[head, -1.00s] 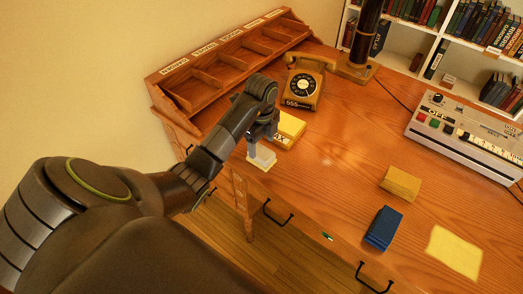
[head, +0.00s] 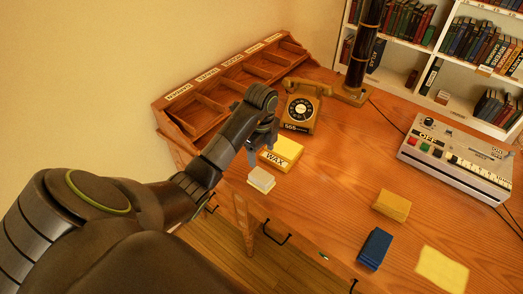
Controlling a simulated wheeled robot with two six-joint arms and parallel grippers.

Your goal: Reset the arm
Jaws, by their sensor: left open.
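My left gripper (head: 263,152) hangs above the left part of the wooden desk (head: 330,190), its jaws pointing down and apart. A small pale block (head: 261,180) rests on the desk just below and in front of it, clear of the jaws. A yellow box marked WAX (head: 282,153) lies just to the right of the gripper. My left arm comes in from the lower left and bends down at the wrist. My right gripper does not show.
A yellow-brown telephone (head: 302,108) and a labelled wooden sorter (head: 215,95) stand behind the gripper. A grey machine with buttons (head: 455,158) is at the right. A tan block (head: 392,205), a blue block (head: 375,248) and a yellow sheet (head: 442,270) lie at the front right. The desk's middle is clear.

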